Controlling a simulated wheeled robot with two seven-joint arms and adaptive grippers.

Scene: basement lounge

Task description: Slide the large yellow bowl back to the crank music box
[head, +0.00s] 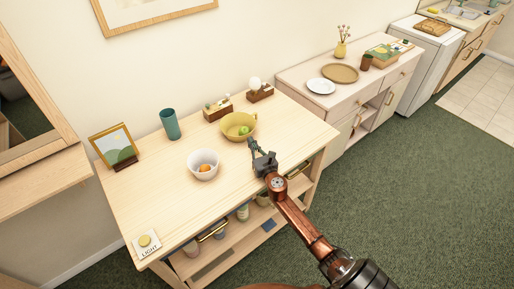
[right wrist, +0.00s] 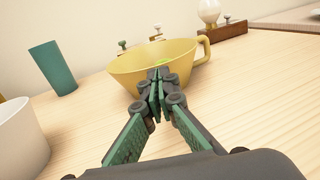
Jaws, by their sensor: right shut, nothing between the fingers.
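The large yellow bowl (head: 229,134) stands upright on the wooden table, with something green and yellow inside. Its handle points right in the right wrist view (right wrist: 125,67). Behind it are two brown wooden boxes: one with small knobs or figures (head: 217,113), and one with a white globe (head: 261,96). I cannot tell which is the crank music box. My right gripper (head: 252,147) is shut and empty at the bowl's near side. In the right wrist view its fingertips (right wrist: 158,80) overlap the bowl's front wall; contact is unclear. My left gripper is not in view.
A white bowl (head: 203,172) with an orange item stands left of the yellow bowl. The table (head: 150,195) is bare at front left and right of the yellow bowl.

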